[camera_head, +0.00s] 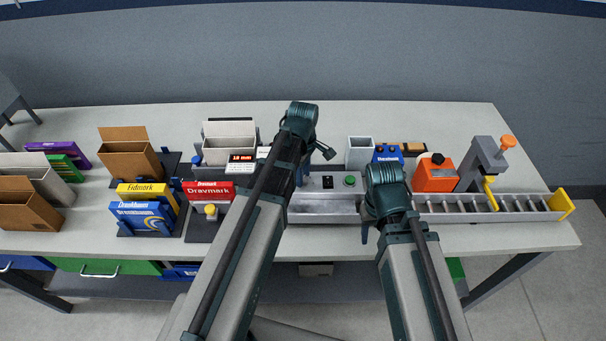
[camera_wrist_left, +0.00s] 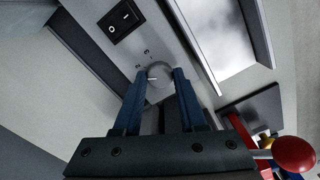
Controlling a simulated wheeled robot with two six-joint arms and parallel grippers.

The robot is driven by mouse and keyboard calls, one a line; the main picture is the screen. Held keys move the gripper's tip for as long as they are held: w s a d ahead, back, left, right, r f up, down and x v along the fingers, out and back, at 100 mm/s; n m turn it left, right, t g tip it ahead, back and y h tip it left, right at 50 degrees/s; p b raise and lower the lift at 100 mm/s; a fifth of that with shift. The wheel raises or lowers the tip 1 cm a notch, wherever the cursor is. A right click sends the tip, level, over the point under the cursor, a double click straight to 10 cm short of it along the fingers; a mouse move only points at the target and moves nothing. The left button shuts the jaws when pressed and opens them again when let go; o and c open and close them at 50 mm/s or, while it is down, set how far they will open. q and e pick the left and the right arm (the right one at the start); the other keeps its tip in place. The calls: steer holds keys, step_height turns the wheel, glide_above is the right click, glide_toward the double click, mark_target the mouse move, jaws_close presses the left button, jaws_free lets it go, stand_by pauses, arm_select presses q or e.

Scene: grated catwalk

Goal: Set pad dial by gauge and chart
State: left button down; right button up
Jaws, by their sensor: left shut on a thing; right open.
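A round grey dial (camera_wrist_left: 159,84) with a pale pointer mark sits on a grey panel in the left wrist view. My left gripper (camera_wrist_left: 160,92) is shut on it, with a blue finger on each side. Small marks by the dial are too small to read. In the head view my left arm hides the dial. The panel's black rocker switch (camera_head: 327,182) and green button (camera_head: 349,181) show there; the switch also appears in the wrist view (camera_wrist_left: 120,20). My right gripper (camera_head: 366,232) is open over the tray's front edge. I cannot pick out a gauge or chart with certainty.
Coloured boxes (camera_head: 140,216) and open cartons (camera_head: 128,158) fill the left. A roller conveyor (camera_head: 480,208) and orange device (camera_head: 437,173) are at right. The table's back strip is clear.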

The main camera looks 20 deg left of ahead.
arm_select(q)
steer(key=m, duration=1.2)
stand_by(0.6)
steer(key=shift+c, duration=2.3)
jaws_free()
arm_select(e)
steer(key=shift+r, duration=0.1)
arm_select(q)
step_height(320, 180, up, 14)
steer(key=p, duration=1.3)
steer(key=shift+p, duration=0.4)
arm_select(e)
step_height(320, 180, up, 14)
steer(key=shift+f, duration=0.2)
